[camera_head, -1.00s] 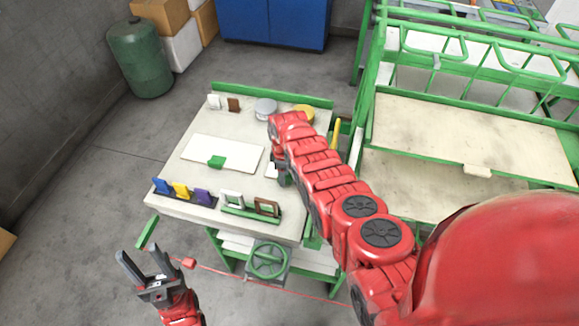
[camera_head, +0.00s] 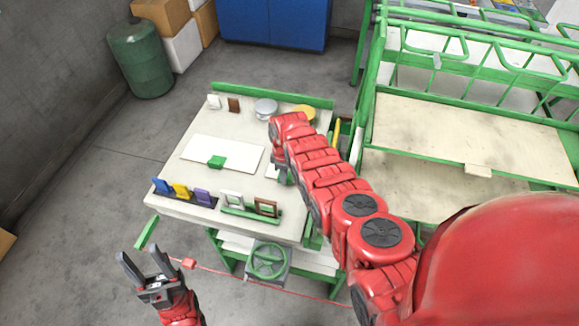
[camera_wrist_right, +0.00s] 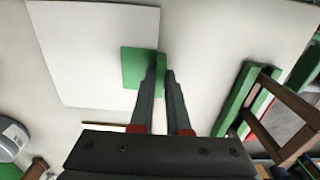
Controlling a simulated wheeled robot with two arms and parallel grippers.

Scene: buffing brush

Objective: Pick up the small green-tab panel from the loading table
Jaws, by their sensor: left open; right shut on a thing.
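My right gripper (camera_wrist_right: 163,74) points down and is shut on this tab. My left gripper (camera_head: 143,270) is open and empty, off the table's front.
Blue, yellow and purple pieces (camera_head: 181,191) stand in a rack at the front left. White and brown frames (camera_head: 266,207) stand in a green holder at the front. Round grey (camera_head: 265,106) and yellow (camera_head: 304,112) things sit behind. A green-framed rack (camera_head: 470,140) stands right.

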